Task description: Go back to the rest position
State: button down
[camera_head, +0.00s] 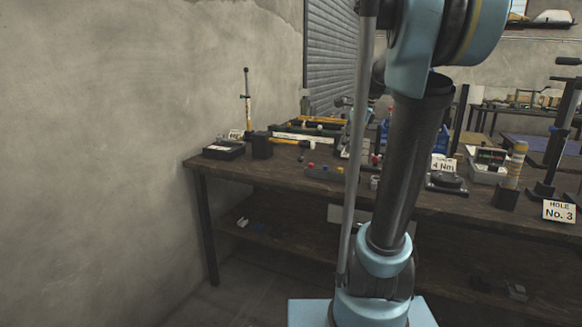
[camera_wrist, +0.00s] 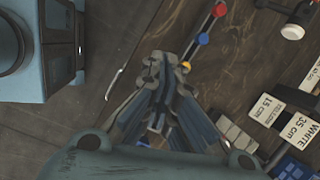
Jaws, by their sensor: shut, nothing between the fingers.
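My gripper (camera_wrist: 166,72) shows in the wrist view with its fingers drawn together, shut and empty. It is over the edge of the wooden workbench (camera_wrist: 150,25), with dark floor to its left. In the head view my arm stands in front of the workbench (camera_head: 240,168) and hides part of it. My gripper cannot be made out in the head view.
Signs read "HOLE No. 3" (camera_head: 558,211) and "4 Nm" (camera_head: 444,163). A black tray (camera_head: 223,150) lies at the bench's left end. In the wrist view, red (camera_wrist: 219,10) and blue knobs (camera_wrist: 203,39) and a "WHITE 35 cm" sign (camera_wrist: 299,130) are near. Floor left of the bench is clear.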

jog(key=s+f+n+h, duration=0.3)
jog(key=s+f+n, duration=1.6)
jog(key=s, duration=0.5)
notch_tip(320, 180, down, 2)
jog(key=shift+s, duration=0.25)
jog(key=shift+w+f, duration=0.2)
jog(key=shift+w, duration=0.25)
